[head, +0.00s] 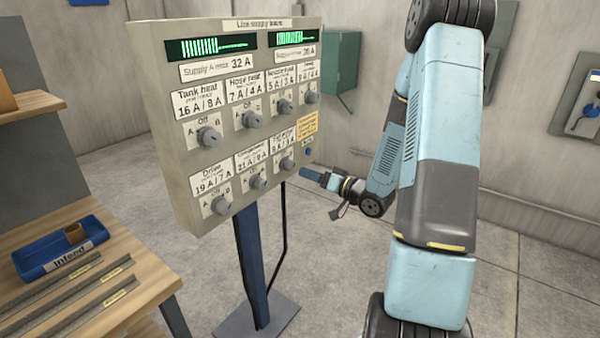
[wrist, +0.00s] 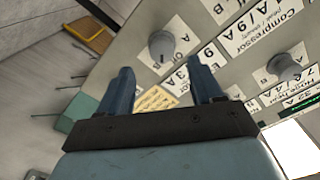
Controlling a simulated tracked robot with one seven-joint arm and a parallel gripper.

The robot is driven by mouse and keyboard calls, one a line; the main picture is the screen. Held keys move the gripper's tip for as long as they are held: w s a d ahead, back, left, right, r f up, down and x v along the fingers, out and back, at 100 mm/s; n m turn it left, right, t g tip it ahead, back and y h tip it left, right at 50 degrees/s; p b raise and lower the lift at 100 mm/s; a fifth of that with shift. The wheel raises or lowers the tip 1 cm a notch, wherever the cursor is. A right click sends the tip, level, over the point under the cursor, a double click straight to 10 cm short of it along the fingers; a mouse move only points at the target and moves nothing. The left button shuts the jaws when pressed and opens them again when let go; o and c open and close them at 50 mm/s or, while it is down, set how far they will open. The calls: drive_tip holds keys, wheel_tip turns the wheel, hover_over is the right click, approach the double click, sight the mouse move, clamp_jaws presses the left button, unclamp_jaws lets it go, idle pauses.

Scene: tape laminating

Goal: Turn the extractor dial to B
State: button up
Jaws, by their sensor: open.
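The grey control panel (head: 160,130) has two rows of round grey dials. The rightmost dial of the bottom row (head: 287,164) has a label reading about 9 A / 3 A; its name is too blurred to read, but its place and label fit the extractor. Which mark it points to cannot be read. My gripper (head: 308,173) is open and empty just right of the panel's lower right corner. In the wrist view, upside down, this dial (wrist: 162,45) shows ahead of the gap between my two blue fingers (wrist: 161,78). The fingers appear apart from it.
Neighbouring dials, such as the compressor dial (head: 258,183), are close. A wooden bench (head: 130,285) with a blue tray (head: 60,250) stands at left. Floor right of the panel stand is clear.

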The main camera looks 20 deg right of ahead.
drive_tip(key=shift+v, duration=2.75)
wheel_tip(320, 180, up, 14)
drive_tip(key=s+d+g+h, duration=0.15)
drive_tip(key=g+h, duration=0.25)
drive_tip(key=h, duration=0.8)
drive_tip(key=s+a+r+g, duration=0.1)
drive_tip(key=s+a+r, duration=0.1)
drive_tip(key=s, duration=0.6)
drive_tip(key=s+a+r+g+y, duration=0.1)
drive_tip(key=s+a, duration=0.3)
drive_tip(key=s, duration=0.4)
drive_tip(key=s+a+r+g, duration=0.3)
drive_tip(key=s+a+r, duration=0.1)
drive_tip(key=s, duration=0.4)
drive_tip(key=shift+s+y, duration=0.3)
drive_tip(key=shift+y, duration=0.1)
drive_tip(key=shift+c, duration=0.3)
